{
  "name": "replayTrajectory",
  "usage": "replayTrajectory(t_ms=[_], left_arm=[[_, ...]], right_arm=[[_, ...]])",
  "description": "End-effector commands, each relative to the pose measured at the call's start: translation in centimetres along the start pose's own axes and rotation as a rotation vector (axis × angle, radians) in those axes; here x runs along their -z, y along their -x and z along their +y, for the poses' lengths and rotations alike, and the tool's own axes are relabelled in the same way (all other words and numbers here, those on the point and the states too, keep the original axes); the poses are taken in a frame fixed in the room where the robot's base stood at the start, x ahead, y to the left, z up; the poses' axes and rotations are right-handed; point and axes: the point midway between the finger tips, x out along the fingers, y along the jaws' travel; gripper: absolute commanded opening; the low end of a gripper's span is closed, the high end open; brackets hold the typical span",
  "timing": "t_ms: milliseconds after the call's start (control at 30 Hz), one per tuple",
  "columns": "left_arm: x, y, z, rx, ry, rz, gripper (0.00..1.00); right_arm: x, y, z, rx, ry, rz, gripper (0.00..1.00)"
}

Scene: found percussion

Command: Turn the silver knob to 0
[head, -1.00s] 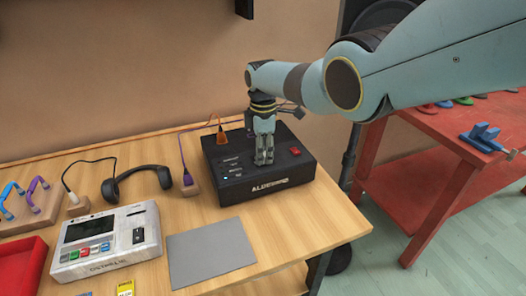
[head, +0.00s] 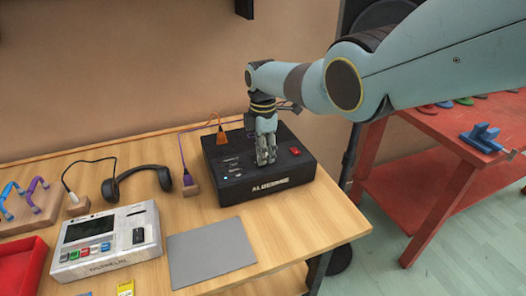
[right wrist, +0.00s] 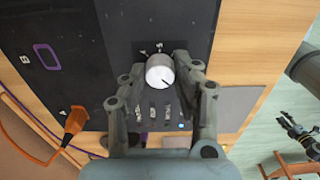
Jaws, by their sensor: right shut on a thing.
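The silver knob (right wrist: 160,72) sits on the black box's top, round and pale with a dark pointer line. In the right wrist view the line points towards the lower right. My right gripper (head: 266,161) points down at the box and is shut on the knob, one finger on each side. In the head view the gripper hides the knob. Small white marks show beside the knob, too small to read. At the right edge of the right wrist view, a small dark gripper (right wrist: 300,132) looks like my left one; its opening is unclear.
The black box (head: 222,184) has sliders and a red switch (head: 295,151). Orange and purple cables run behind and beside it. A grey mat (head: 210,253), a white device (head: 105,243) and headphones (head: 118,184) lie to the left. A red table (head: 425,190) stands at the right.

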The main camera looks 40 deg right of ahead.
Motion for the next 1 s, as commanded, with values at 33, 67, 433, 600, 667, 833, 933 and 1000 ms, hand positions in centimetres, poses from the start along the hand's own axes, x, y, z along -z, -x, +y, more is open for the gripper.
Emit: replayTrajectory(t_ms=[33, 67, 433, 600, 667, 833, 933, 1000], left_arm=[[0.0, 0.0, 0.0, 0.000, 0.000, 0.000, 0.40], [0.0, 0.0, 0.0, 0.000, 0.000, 0.000, 0.40], [-0.1, 0.0, -0.2, 0.002, -0.001, -0.001, 0.40], [-0.1, 0.0, -0.2, 0.002, 0.000, -0.001, 0.40], [-0.1, 0.0, -0.1, 0.001, 0.000, -0.001, 0.40], [0.0, 0.0, -0.1, 0.001, 0.000, 0.000, 0.40], [0.0, 0.0, -0.1, 0.001, 0.000, 0.000, 0.40], [0.0, 0.0, -0.1, 0.001, 0.000, 0.000, 0.40]], right_arm=[[0.0, 0.0, 0.0, 0.000, 0.001, 0.000, 0.33], [0.0, 0.0, 0.0, 0.000, 0.001, 0.000, 0.37], [0.0, 0.0, 0.0, 0.000, 0.000, 0.000, 0.52], [0.0, 0.7, 0.1, -0.002, -0.001, 0.000, 0.52], [0.0, 1.3, 0.1, -0.003, -0.001, 0.000, 0.52], [0.0, 4.3, 0.1, -0.006, 0.000, 0.000, 0.52], [0.0, 6.6, 0.1, -0.005, 0.001, 0.000, 0.52], [0.0, 8.2, 0.1, -0.004, 0.000, -0.001, 0.52]])
